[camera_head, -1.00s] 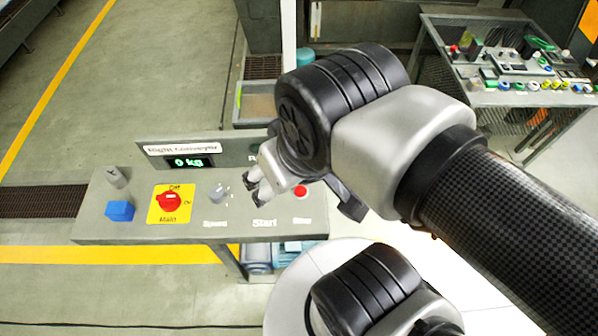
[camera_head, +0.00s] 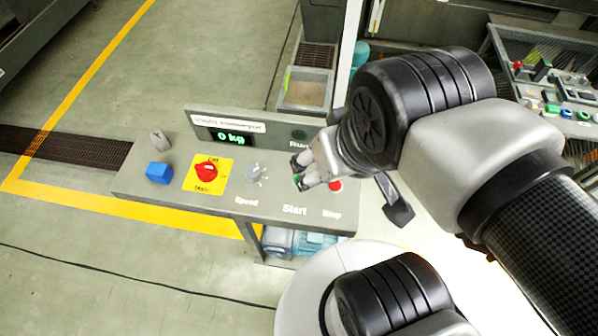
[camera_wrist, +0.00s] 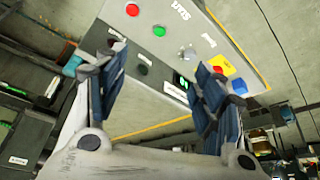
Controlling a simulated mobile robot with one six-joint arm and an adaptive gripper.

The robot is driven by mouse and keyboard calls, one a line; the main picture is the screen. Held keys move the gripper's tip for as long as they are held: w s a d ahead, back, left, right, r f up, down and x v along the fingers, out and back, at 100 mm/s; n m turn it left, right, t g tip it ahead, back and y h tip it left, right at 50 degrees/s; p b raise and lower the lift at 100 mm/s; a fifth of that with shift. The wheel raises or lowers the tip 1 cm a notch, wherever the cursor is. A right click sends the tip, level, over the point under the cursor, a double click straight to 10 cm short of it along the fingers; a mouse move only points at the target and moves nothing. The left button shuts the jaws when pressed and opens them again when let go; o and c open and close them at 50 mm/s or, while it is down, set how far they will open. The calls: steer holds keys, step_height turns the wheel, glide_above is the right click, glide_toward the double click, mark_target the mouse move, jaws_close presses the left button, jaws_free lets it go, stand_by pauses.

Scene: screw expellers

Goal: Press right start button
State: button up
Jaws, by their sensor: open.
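The right conveyor panel (camera_head: 150,190) is a grey console with a sign and a green "0 kg" display (camera_head: 233,138). Its green start button (camera_head: 298,180) is partly hidden behind my gripper (camera_head: 304,172) in the head view, above the "Start" label (camera_head: 294,210). In the wrist view the green button (camera_wrist: 158,31) shows clear, beyond my open, empty gripper (camera_wrist: 162,62) and between its two spread fingers. The red stop button (camera_head: 335,185) sits just right of the green one; it also shows in the wrist view (camera_wrist: 132,10). I cannot tell whether a fingertip touches the panel.
Left of the start button are a grey speed knob (camera_head: 253,172), a red main switch (camera_head: 206,172) on a yellow plate and a blue block (camera_head: 159,173). Another control desk (camera_head: 560,95) stands at the back right.

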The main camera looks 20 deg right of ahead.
jaws_close()
stand_by(0.6)
stand_by(1.2)
